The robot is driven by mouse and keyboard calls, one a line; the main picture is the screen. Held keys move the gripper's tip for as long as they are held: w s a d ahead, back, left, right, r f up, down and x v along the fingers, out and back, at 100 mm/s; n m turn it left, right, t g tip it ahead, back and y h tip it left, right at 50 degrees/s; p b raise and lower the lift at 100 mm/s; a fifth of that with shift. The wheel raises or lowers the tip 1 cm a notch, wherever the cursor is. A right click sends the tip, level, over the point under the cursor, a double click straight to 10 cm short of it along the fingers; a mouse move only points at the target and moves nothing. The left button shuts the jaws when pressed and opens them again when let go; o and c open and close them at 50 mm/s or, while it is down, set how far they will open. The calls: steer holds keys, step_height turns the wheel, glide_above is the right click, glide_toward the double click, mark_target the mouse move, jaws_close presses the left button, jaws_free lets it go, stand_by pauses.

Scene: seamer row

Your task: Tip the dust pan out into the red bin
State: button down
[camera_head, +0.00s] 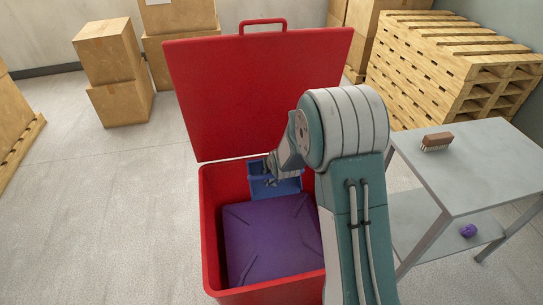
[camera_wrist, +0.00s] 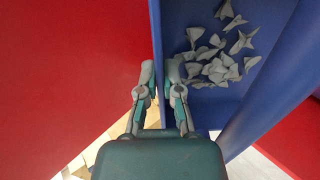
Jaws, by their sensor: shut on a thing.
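The red bin (camera_head: 211,245) stands open in the head view, its lid (camera_head: 255,85) raised at the back. A purple, creased mass (camera_head: 270,240) fills much of its inside. The blue dust pan (camera_head: 288,187) is at the back of the bin's opening, beneath the raised lid; its exact height is unclear. My gripper (camera_head: 268,178) is shut on the pan's near wall, with a finger on each side in the wrist view (camera_wrist: 160,85). Several grey shards (camera_wrist: 215,62) lie in the pan (camera_wrist: 270,20). My arm hides the bin's right side in the head view.
A grey metal table (camera_head: 485,165) stands at the right, with a brush (camera_head: 437,142) on top and a small purple thing (camera_head: 468,231) on its lower shelf. Stacked pallets (camera_head: 450,65) and cardboard boxes (camera_head: 108,55) stand behind.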

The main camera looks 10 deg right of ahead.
steer(key=shift+s+r+t, duration=0.3)
steer(key=shift+s+t, duration=0.6)
steer(key=shift+s, duration=0.05)
steer(key=shift+w+f+g, duration=0.3)
steer(key=shift+w+g, duration=0.7)
steer(key=shift+w, duration=0.05)
steer(key=shift+w+f+g, duration=0.25)
steer(key=shift+w+g, duration=0.75)
steer(key=shift+w, duration=0.05)
steer(key=w+f+g, duration=0.3)
steer(key=w+g, duration=0.3)
steer(key=g, duration=0.2)
steer(key=shift+s+f, duration=0.1)
